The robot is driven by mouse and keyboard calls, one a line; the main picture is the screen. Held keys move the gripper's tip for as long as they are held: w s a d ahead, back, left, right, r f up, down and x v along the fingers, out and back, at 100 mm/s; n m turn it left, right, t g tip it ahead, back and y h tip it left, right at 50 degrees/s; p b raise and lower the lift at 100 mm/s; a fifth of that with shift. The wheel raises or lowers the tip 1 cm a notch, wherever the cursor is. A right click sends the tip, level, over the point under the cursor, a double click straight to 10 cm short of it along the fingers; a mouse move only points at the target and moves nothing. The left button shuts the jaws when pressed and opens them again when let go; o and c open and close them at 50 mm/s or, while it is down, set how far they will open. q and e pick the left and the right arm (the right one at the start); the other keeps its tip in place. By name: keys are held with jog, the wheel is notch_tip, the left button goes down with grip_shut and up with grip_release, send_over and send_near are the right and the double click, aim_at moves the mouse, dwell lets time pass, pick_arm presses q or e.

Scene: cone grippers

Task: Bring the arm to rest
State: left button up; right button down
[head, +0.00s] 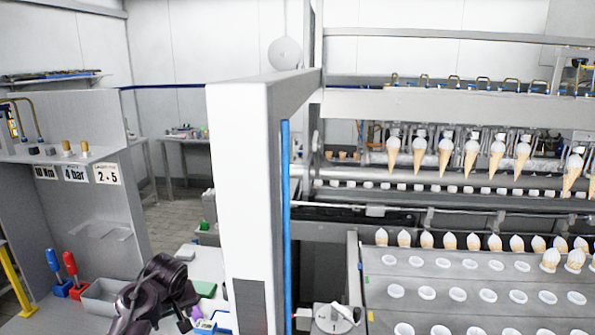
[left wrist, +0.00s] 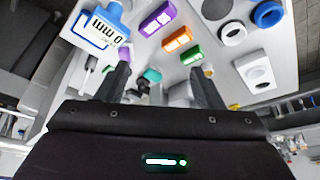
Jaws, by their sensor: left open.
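My left arm (head: 158,290), dark and glossy, reaches in at the bottom left of the head view, over the front edge of the light workbench. Its fingertips are hard to make out there. In the left wrist view my left gripper (left wrist: 161,70) shows two dark fingers spread apart with nothing held between them. I cannot tell the exact gap between fingers and bench. My right gripper is not in view.
A white post (head: 240,190) stands just right of my left arm. A grey bin (head: 103,297) and red and blue handled tools (head: 72,270) are at its left. The cone machine (head: 460,250), with rows of cones, fills the right side.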

pick_arm(q)
jog(key=s+d+f+m+h, duration=0.1)
jog(key=s+d+f+m, duration=0.2)
jog(key=s, duration=0.4)
jog(key=s+d+f+m, duration=0.2)
jog(key=s+d+f, duration=0.1)
jog(key=s+f, duration=0.3)
jog(key=s+d+r+m+h, duration=0.1)
jog(key=s+d+r+m, duration=0.1)
jog(key=s, duration=0.7)
jog(key=s+d+r+m+h, duration=0.1)
jog(key=s+d+r+m, duration=0.1)
jog(key=s, duration=0.7)
notch_tip(320, 180, down, 34)
jog(key=s+g+b, duration=0.1)
jog(key=b, duration=0.5)
jog(key=s+a+f+b, duration=0.1)
jog(key=s+f+b, duration=0.2)
jog(key=s+f, duration=0.7)
jog(key=s+a+f+g+b, duration=0.1)
jog(key=s+a+f+b, duration=0.1)
jog(key=s+f, duration=0.8)
notch_tip(320, 180, down, 6)
jog(key=shift+s+f+g+b, duration=0.15)
jog(key=shift+s+g+b, duration=0.15)
jog(key=shift+b, duration=0.4)
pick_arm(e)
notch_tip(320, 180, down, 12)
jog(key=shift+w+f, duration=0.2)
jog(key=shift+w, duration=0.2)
